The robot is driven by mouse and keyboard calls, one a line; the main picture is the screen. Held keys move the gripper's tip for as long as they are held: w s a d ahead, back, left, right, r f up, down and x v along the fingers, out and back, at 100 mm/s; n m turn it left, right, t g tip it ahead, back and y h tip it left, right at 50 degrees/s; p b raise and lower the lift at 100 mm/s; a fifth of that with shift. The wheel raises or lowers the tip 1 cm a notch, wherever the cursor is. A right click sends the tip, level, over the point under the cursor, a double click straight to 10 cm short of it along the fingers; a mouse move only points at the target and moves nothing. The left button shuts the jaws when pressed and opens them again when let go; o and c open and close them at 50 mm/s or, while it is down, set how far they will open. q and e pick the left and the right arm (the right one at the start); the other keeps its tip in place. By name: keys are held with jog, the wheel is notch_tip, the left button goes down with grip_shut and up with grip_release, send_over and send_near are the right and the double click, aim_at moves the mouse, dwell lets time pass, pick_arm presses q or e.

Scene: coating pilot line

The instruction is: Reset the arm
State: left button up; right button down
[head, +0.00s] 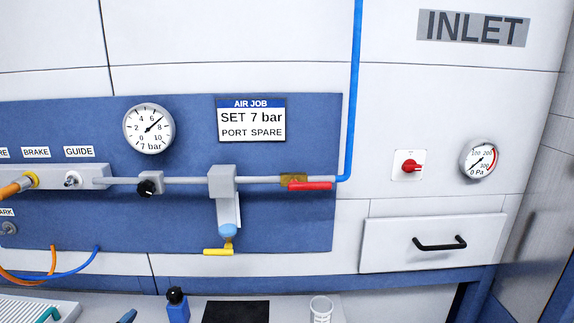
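Neither of my grippers nor my arms shows in the head view. The view faces a wall with a blue panel (290,222) that carries an air line. A round gauge (149,128) on the panel is marked 7 bar, and its needle points up and right, near 7. A sign (251,120) reads "AIR JOB, SET 7 bar, PORT SPARE". A red lever (309,186) lies along the pipe at the right. A black knob (147,188) sits on the pipe at the left. A yellow lever (218,252) sits below a blue-topped fitting.
A drawer (390,249) with a black handle is shut at the right. A red switch (411,166) and a 0 Pa gauge (479,159) are above it. Below, a blue bottle (178,312), a black mat (236,313) and a clear cup (320,308) stand on the worktop. Hoses hang at the left.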

pick_arm(q)
jog(key=s+d+f+n+g+y, duration=0.1)
jog(key=s+f+n+g, duration=0.3)
jog(key=s+f, duration=1.4)
jog(key=shift+s+f+n+y+b, duration=0.3)
jog(key=shift+s+n+y, duration=0.15)
jog(key=shift+n+y, duration=0.2)
jog(key=shift+d, duration=0.1)
dwell(2.8)
